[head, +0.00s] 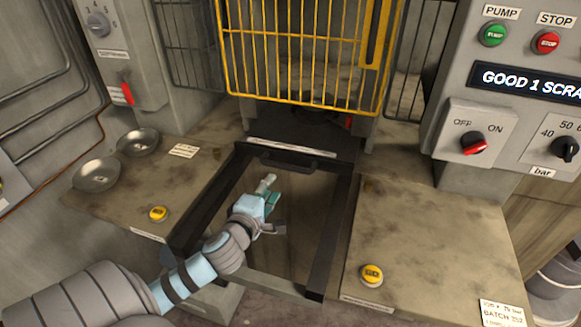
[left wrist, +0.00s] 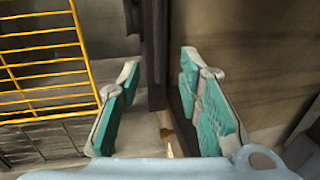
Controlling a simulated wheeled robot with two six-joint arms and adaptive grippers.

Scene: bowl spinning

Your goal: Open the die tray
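The die tray (head: 316,174) shows in the head view as a dark edge with a black bar handle (head: 290,162), at the far end of two dark rails below the yellow cage. A pale strip runs just behind the handle. My left gripper (head: 270,190) is over the space between the rails, nearer to me than the handle and apart from it. In the left wrist view my left gripper (left wrist: 160,80) has its teal-padded fingers spread with nothing held. A dark bar shows beyond the gap between them. My right gripper is not in view.
A yellow wire guard (head: 300,60) stands above the tray. Worn side tables carry a left yellow button (head: 158,213) and a right yellow button (head: 371,274). Two metal bowls (head: 97,175) sit at the left. A control panel (head: 530,75) stands at the right.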

